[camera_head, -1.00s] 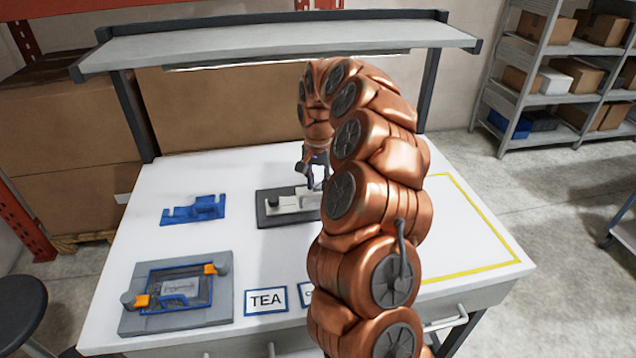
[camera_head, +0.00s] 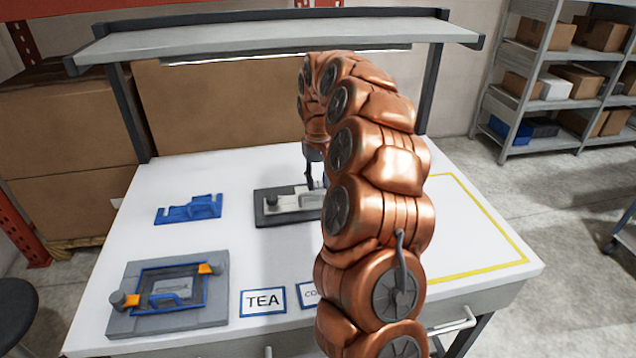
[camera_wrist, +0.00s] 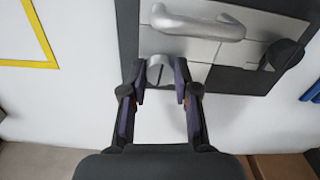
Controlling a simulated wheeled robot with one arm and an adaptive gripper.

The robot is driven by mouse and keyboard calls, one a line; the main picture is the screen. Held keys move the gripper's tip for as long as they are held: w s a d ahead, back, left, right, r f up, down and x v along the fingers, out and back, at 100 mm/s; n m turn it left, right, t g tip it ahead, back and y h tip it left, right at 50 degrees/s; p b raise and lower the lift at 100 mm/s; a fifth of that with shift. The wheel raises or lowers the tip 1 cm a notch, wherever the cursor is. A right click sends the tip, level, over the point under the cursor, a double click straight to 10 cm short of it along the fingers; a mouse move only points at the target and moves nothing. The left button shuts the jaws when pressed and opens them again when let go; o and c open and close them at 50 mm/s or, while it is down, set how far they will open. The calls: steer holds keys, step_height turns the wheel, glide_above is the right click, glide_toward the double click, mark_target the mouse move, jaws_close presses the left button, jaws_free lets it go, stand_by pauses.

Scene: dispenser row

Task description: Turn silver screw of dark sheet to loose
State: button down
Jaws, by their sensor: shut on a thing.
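The dark sheet (camera_head: 264,219) lies on the white table with a pale plate on it. It also shows in the wrist view (camera_wrist: 236,80), with the plate's silver handle (camera_wrist: 200,23) and a dark knob (camera_wrist: 285,54). The silver screw (camera_wrist: 158,70) sits at the sheet's edge, between my fingertips. My gripper (camera_wrist: 159,80) is shut on the silver screw, one finger on each side. In the head view my gripper (camera_head: 311,180) points down at the sheet, and my arm hides the sheet's right end and the screw.
A blue bracket-like part (camera_head: 188,209) lies left of the sheet. A grey fixture (camera_head: 125,323) with a blue frame and orange clips is at the front left. A TEA label (camera_head: 263,301) lies at the front. A yellow-outlined area (camera_head: 478,274) on the right looks empty.

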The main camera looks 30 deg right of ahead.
mark_target(318, 183)
steer(key=shift+f+n, duration=0.15)
steer(key=shift+n, duration=0.45)
steer(key=c, duration=0.8)
jaws_free()
steer(key=shift+c, duration=0.2)
step_height(318, 183, up, 12)
stand_by(0.5)
